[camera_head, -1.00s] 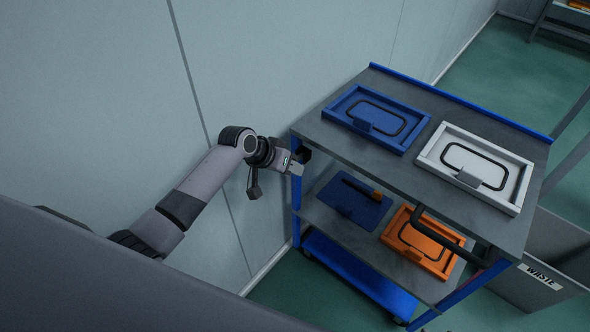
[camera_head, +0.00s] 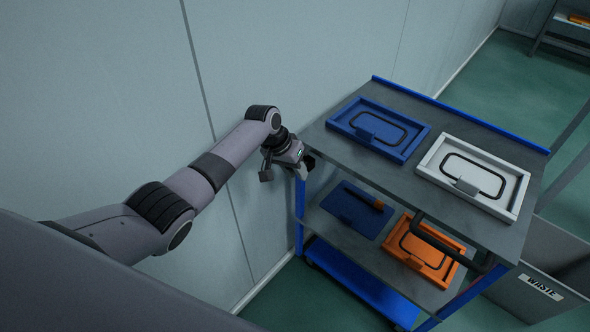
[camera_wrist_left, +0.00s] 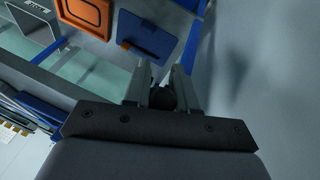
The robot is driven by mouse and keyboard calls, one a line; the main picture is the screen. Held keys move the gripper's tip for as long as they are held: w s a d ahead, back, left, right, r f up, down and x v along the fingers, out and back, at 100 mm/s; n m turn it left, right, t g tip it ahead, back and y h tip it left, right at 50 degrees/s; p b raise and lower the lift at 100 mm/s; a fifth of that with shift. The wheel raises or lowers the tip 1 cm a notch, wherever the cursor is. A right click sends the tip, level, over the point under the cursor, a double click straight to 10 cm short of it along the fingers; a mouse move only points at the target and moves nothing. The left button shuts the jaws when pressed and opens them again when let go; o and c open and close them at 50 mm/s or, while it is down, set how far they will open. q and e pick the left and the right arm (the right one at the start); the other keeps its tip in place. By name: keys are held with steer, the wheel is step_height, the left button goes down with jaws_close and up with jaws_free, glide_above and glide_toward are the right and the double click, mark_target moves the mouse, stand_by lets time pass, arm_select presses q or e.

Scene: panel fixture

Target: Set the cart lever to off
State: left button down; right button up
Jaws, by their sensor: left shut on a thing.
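The cart (camera_head: 405,182) has a grey upper shelf, a lower shelf and blue posts. My left gripper (camera_head: 307,163) is at its near left corner, by the blue post. In the left wrist view the gripper (camera_wrist_left: 161,82) is shut on a small dark thing (camera_wrist_left: 162,98), mostly hidden between the fingers. I cannot tell whether this is the lever. A blue plate (camera_head: 345,212) on the lower shelf bears a dark bar with an orange end (camera_head: 378,205); this plate also shows in the left wrist view (camera_wrist_left: 150,38), apart from the fingers. My right gripper is not in view.
A blue framed panel (camera_head: 352,112) and a white one (camera_head: 433,165) lie on the upper shelf. An orange panel (camera_head: 428,268) lies on the lower shelf. A black handle (camera_head: 445,243) is at the cart's near side. A grey waste bin (camera_head: 555,262) stands at right. The wall (camera_head: 90,90) is close at left.

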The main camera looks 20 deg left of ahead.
arm_select(q)
steer(key=c, duration=1)
jaws_free()
steer(key=shift+r, duration=0.15)
steer(key=shift+p+v, duration=0.7)
steer(key=shift+v, duration=2.75)
